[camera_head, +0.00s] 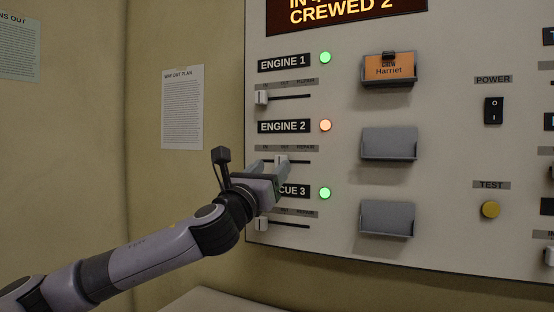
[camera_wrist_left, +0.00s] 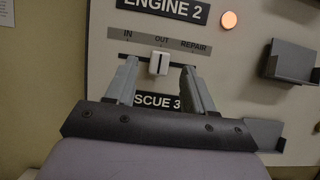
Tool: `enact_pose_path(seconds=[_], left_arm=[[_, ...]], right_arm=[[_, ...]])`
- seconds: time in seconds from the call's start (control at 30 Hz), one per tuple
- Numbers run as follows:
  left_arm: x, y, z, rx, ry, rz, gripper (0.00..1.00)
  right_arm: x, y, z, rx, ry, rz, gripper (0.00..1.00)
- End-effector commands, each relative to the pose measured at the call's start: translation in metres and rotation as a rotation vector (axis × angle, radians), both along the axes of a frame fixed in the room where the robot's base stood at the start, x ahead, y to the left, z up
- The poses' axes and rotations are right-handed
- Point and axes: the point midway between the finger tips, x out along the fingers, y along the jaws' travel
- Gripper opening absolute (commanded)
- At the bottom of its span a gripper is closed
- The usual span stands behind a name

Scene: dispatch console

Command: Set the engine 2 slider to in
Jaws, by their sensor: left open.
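The engine 2 slider is a white knob (camera_head: 281,160) on a dark horizontal track, under the ENGINE 2 label (camera_head: 284,126). In the left wrist view the knob (camera_wrist_left: 159,63) stands under OUT, the middle of the IN, OUT and REPAIR marks (camera_wrist_left: 165,42). My left gripper (camera_head: 270,165) is at the panel, its fingers on either side of the knob. In the left wrist view the open fingers (camera_wrist_left: 160,84) straddle the knob with gaps on both sides. The lamp beside ENGINE 2 (camera_head: 325,125) glows orange. My right gripper is not in view.
The engine 1 slider (camera_head: 261,97) is above and the rescue 3 slider (camera_head: 261,224) below, both at the left of their tracks with green lamps. Grey card holders (camera_head: 389,143) stick out to the right. A power switch (camera_head: 493,110) and yellow test button (camera_head: 490,209) are farther right.

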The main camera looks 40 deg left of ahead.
Motion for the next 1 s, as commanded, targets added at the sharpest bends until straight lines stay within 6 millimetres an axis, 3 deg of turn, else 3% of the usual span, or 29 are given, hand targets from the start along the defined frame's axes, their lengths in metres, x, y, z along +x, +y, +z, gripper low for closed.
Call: enact_pose_path(seconds=[0.23,0.63,0.67,0.8,0.83,1.0], left_arm=[[0.024,0.008,0.012,-0.002,-0.001,0.000,0.53],[0.031,0.009,0.013,0.001,0.000,0.000,0.53],[0.031,0.009,0.013,0.001,0.000,0.000,0.50],[0.031,0.010,0.013,0.001,0.000,0.000,0.04],[0.031,0.010,0.013,0.001,0.000,0.000,0.00],[0.030,0.013,0.013,0.001,0.001,0.003,0.00]], right_arm=[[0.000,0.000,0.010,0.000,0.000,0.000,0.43],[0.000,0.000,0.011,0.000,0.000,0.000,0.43],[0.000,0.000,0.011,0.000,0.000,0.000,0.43],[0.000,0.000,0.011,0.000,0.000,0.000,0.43],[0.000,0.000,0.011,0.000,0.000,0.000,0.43],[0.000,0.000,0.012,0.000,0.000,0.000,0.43]])
